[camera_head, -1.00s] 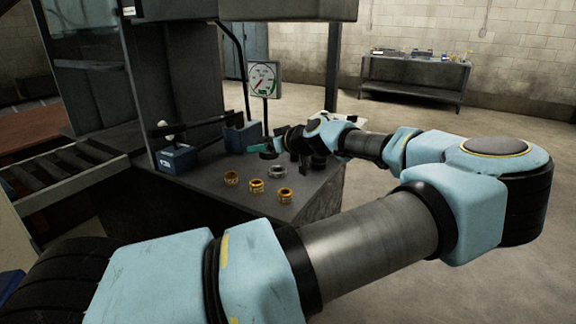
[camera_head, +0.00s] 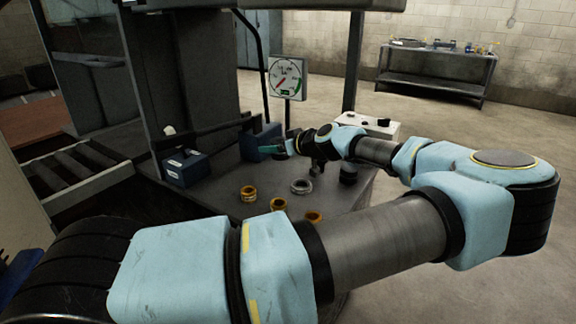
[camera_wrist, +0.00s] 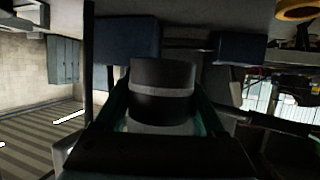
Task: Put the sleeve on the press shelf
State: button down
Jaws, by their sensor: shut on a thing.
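The sleeve (camera_wrist: 162,92), a dark cylinder with a lighter grey band, sits between the green fingers of my gripper (camera_wrist: 160,112) in the wrist view. My gripper is shut on it. In the head view my gripper (camera_head: 274,148) reaches in from the right over the grey press shelf (camera_head: 225,200), beside a blue block (camera_head: 262,140). The sleeve cannot be made out clearly there. I cannot tell whether it touches the shelf.
Brass rings (camera_head: 249,194) and a steel ring (camera_head: 301,186) lie on the shelf's front part. A second blue block (camera_head: 185,168) stands left, a black cylinder (camera_head: 348,173) right. A gauge (camera_head: 286,78) stands behind. A white box (camera_head: 376,126) is at the back right.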

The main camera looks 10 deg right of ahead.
aim_at(275, 179)
notch_tip(275, 179, down, 7)
jog(key=shift+r+p, duration=0.15)
jog(key=shift+p, duration=0.75)
jog(key=shift+f+b, duration=0.7)
jog(key=shift+b, duration=0.3)
jog(key=shift+c, duration=2.1)
grip_release()
jog(key=o, duration=0.4)
jog(key=shift+s+a+f, duration=0.1)
jog(key=shift+f, duration=0.1)
